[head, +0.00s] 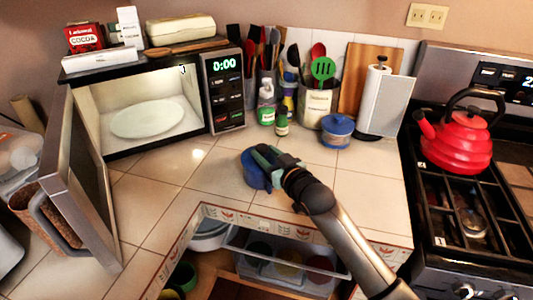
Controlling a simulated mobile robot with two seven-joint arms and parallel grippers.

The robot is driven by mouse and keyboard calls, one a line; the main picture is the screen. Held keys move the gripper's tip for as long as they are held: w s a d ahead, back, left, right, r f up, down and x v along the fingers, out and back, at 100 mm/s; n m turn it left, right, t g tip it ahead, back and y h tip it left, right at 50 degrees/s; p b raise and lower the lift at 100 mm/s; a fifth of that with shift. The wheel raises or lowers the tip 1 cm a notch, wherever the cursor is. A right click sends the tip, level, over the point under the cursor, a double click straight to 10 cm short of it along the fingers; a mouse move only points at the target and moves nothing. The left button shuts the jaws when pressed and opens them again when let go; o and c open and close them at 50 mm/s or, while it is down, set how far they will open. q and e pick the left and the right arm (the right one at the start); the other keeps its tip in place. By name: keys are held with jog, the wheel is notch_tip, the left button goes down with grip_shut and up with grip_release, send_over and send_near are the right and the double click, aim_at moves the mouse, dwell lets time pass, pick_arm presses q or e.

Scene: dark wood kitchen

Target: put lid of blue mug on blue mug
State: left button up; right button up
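My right gripper (264,160) is over the middle of the tiled counter, its arm coming in from the lower right. A rounded blue object (253,174) is at its fingertips. The gripper partly hides it, so I cannot tell whether it is the mug or its lid, or whether the fingers are closed on it. A blue lidded pot (337,134) stands upright farther back, apart from the gripper, with what looks like a knobbed lid on top. My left gripper is not in view.
An open microwave (145,106) with a plate inside stands at the back left, its door (80,190) swung out over the counter. Utensil holders (314,103) line the wall. A red kettle (463,143) sits on the stove. An open drawer (285,265) is below the counter edge.

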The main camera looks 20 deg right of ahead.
jog(key=o, duration=0.4)
jog(key=shift+o, duration=0.2)
jog(key=shift+r, duration=0.1)
jog(key=shift+r, duration=0.15)
jog(key=shift+s, duration=0.35)
jog(key=v, duration=1.1)
jog(key=shift+s+d, duration=0.1)
jog(key=shift+s, duration=0.1)
